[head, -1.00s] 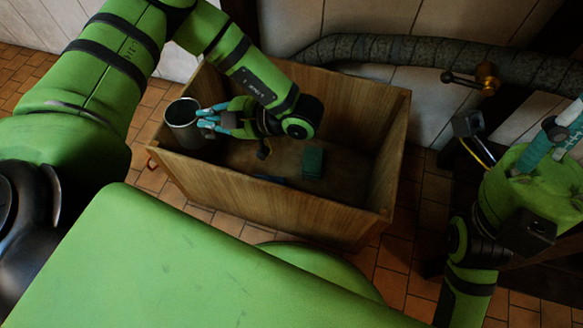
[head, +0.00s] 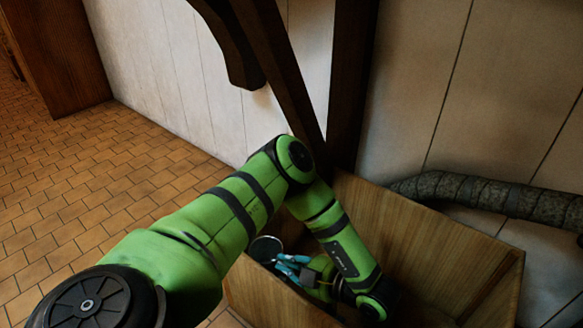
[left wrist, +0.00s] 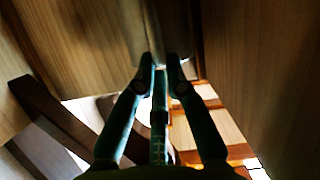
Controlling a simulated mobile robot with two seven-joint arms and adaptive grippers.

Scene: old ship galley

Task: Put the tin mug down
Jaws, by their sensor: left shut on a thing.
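The tin mug (head: 264,246) is a grey metal cup with a dark open mouth. In the head view it is upright, at the left end of a wooden box (head: 268,293). My left gripper (head: 285,266), with blue-green fingers, is shut on the mug's side from the right. In the left wrist view the two fingertips (left wrist: 161,66) press against the mug's grey wall (left wrist: 165,28) at the top of the picture. The mug's lower part is hidden, and I cannot tell how high it is above the box floor. My right gripper is out of view.
A thick wrapped pipe (head: 490,194) runs along the white panelled wall behind the box. A dark wooden post (head: 352,90) with a brace rises behind it. The tiled floor (head: 100,185) to the left is clear.

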